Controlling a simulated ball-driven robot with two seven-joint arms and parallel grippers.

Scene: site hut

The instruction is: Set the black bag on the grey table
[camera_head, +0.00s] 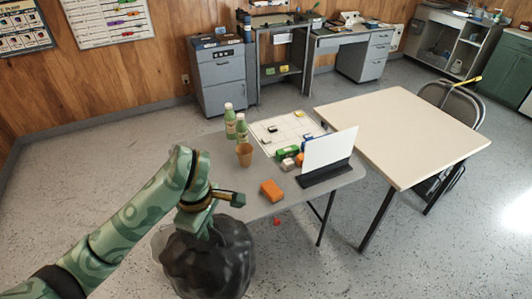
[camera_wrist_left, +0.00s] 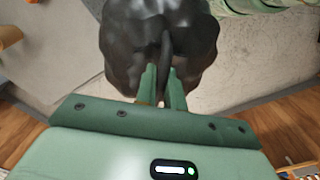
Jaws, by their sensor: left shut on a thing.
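The black bag (camera_head: 205,265) is a dark, rounded, lumpy sack at the bottom of the head view. My left gripper (camera_head: 200,222) is shut on its top, and the bag hangs below it. In the left wrist view the fingers (camera_wrist_left: 163,85) close on a narrow loop of the bag (camera_wrist_left: 130,35). The grey table (camera_head: 225,168) is just beyond the bag, and my arm and the bag hide its near left part. The bag shows in front of the table's near left edge; its underside and any contact with the table are hidden. My right gripper is not in view.
On the grey table stand two green bottles (camera_head: 241,128), a brown cup (camera_head: 244,155), an orange block (camera_head: 271,190), several small items and a white panel in a black stand (camera_head: 325,178). A cream table (camera_head: 405,130) adjoins on the right. The floor at left is clear.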

